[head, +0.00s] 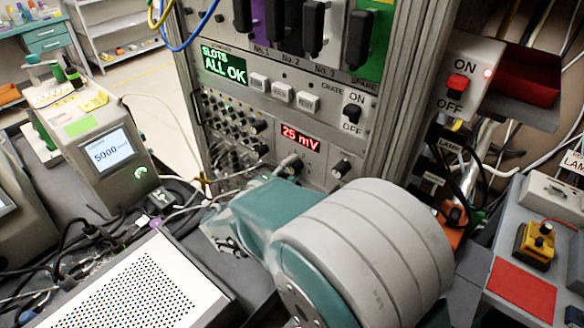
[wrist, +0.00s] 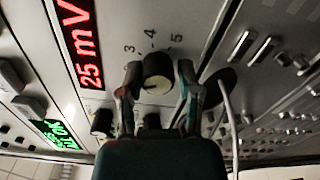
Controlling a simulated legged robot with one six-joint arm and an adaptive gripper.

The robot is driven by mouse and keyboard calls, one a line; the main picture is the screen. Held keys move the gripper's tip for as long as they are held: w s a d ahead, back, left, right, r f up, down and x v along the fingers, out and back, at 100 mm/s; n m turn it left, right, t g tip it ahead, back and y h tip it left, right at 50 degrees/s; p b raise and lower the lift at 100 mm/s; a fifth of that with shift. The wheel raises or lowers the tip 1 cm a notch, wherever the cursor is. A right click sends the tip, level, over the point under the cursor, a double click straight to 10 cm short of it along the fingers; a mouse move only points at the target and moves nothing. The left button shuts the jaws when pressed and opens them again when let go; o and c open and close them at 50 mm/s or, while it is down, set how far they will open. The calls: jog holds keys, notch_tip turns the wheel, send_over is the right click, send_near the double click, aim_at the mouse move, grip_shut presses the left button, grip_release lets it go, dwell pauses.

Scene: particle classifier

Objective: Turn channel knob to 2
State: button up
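The channel knob (wrist: 158,66) is a round black knob on the grey panel, with 3, 4 and 5 printed around its upper side in the wrist view. A pale mark shows on its lower face; I cannot tell which number it points to. My gripper (wrist: 160,84) is open, with one finger on each side of the knob. Gaps seem to show between fingers and knob; contact is unclear. The knob's lower side and the other numbers are hidden. In the head view my gripper (head: 290,164) is at the panel below the red 25 mV display (head: 300,138), mostly hidden by my arm.
Another black knob (head: 342,169) sits right of my gripper in the head view. A crate ON/OFF switch (head: 353,110) and small white buttons (head: 281,92) are above. Cables and small knobs crowd the panel's left. A cable (wrist: 226,112) hangs near the right finger in the wrist view.

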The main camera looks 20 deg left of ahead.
jog(key=shift+o, duration=0.9)
jog(key=shift+f, duration=0.15)
jog(key=shift+a, duration=0.1)
jog(key=shift+s, duration=0.1)
jog(key=v, duration=1.2)
